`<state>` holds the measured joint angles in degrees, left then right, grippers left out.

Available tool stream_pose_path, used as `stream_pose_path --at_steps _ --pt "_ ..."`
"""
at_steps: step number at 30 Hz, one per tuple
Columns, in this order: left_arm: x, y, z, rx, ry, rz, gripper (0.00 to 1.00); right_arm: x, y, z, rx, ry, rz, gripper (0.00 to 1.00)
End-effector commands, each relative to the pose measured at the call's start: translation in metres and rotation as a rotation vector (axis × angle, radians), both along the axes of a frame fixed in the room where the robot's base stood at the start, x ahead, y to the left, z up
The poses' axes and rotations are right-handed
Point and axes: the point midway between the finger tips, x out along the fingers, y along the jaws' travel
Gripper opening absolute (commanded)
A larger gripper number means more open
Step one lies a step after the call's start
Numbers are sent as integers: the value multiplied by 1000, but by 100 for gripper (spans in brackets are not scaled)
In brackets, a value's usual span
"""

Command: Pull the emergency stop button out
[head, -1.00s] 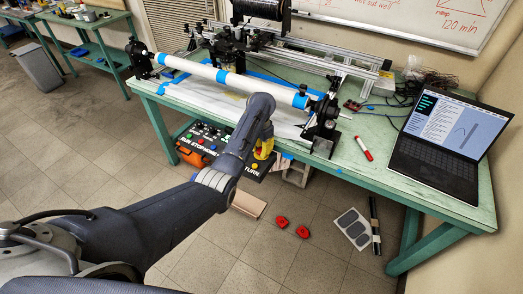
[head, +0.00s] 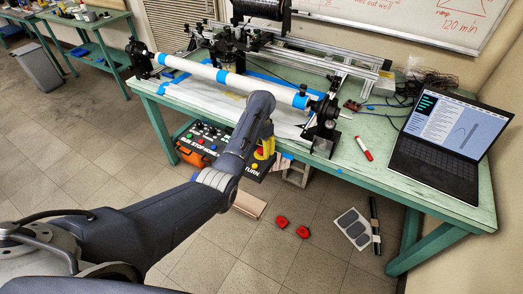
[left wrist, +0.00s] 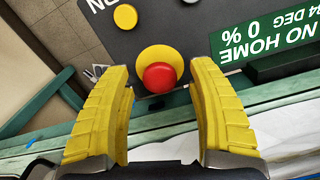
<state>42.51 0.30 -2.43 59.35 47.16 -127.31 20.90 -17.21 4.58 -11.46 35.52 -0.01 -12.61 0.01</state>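The emergency stop button is a red round knob (left wrist: 159,77) on a yellow disc (left wrist: 148,55), set in a dark control panel (left wrist: 180,30). In the left wrist view it sits between the tips of my left gripper's yellow fingers (left wrist: 160,72). The fingers are apart, with a gap on each side of the knob. In the head view the panel (head: 205,136) hangs at the front edge of the green table, and my left gripper (head: 264,150) is at its right end, mostly behind my forearm. My right gripper is not in view.
The green table (head: 385,195) holds a winding rig with a white tube (head: 235,80), a laptop (head: 440,145) and a red marker (head: 363,148). The panel also has a yellow button (left wrist: 125,16). Red pieces (head: 281,221) lie on the floor below.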

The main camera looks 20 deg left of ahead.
Motion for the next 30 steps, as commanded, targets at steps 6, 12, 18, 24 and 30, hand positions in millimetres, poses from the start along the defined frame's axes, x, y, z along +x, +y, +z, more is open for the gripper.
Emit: stream_pose_path --at_steps 6,12,18,24,30 --pt "0 0 0 -1 0 0 59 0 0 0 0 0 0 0" --pt "1 -2 11 -3 -2 -1 59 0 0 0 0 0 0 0" --pt "1 -1 28 -2 -2 -1 59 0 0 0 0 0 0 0" --pt "1 -2 45 -4 -3 0 59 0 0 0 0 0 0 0" --pt "0 -1 57 -2 -1 1 59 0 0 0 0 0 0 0"
